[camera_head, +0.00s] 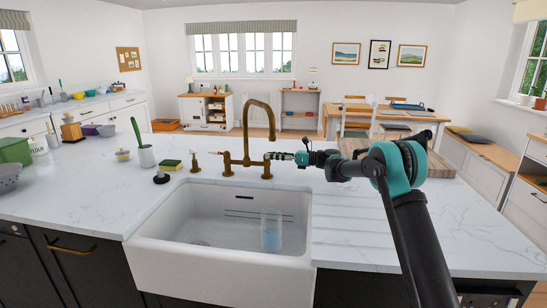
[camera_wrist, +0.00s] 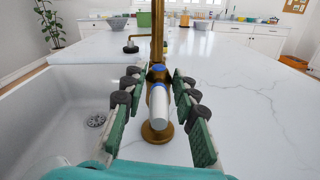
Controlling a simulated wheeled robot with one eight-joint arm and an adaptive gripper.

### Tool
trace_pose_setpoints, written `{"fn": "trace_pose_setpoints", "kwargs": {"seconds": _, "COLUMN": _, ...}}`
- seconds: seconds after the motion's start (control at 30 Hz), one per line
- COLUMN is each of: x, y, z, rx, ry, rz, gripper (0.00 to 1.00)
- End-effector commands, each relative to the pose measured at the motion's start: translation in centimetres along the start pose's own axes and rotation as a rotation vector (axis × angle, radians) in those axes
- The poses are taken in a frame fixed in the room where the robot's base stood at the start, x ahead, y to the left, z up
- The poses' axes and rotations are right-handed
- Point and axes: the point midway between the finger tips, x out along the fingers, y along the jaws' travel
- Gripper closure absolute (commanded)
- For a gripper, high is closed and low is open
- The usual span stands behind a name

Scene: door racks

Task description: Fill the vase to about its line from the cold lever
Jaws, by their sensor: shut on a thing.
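The clear vase (camera_head: 271,234) stands upright in the white sink, towards its right side. Most of its body looks pale blue below a clearer rim; I cannot make out its fill line. The brass tap (camera_head: 246,130) arches over the sink, and no stream shows from its spout. The cold lever (camera_wrist: 158,102), white with a blue ring, is on the tap's right side. My gripper (camera_head: 285,156) is at this lever in the head view.
The sink (camera_head: 190,262) is open in front of the tap. The other lever (camera_head: 194,160), a soap pump, a sponge (camera_head: 172,165) and a brush holder (camera_head: 146,155) stand to the left. A wooden board (camera_head: 440,168) lies behind my arm. The right counter is mostly clear.

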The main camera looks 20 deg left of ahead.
Motion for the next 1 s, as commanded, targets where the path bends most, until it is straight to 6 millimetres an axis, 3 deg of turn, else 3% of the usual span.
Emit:
{"fn": "trace_pose_setpoints", "kwargs": {"seconds": 0.43, "x": 0.14, "y": 0.97, "z": -0.17, "rx": 0.0, "ry": -0.055, "rz": -0.279, "gripper": 1.0}}
{"fn": "trace_pose_setpoints", "kwargs": {"seconds": 0.83, "x": 0.09, "y": 0.96, "z": -0.2, "rx": 0.0, "ry": -0.061, "rz": -0.307, "gripper": 1.0}}
{"fn": "trace_pose_setpoints", "kwargs": {"seconds": 0.87, "x": 0.09, "y": 0.97, "z": -0.21, "rx": 0.0, "ry": -0.061, "rz": -0.307, "gripper": 0.71}}
{"fn": "trace_pose_setpoints", "kwargs": {"seconds": 0.93, "x": 0.09, "y": 0.96, "z": -0.2, "rx": 0.0, "ry": -0.061, "rz": -0.307, "gripper": 0.63}}
{"fn": "trace_pose_setpoints", "kwargs": {"seconds": 1.0, "x": 0.09, "y": 0.95, "z": -0.2, "rx": 0.0, "ry": -0.061, "rz": -0.307, "gripper": 0.63}}
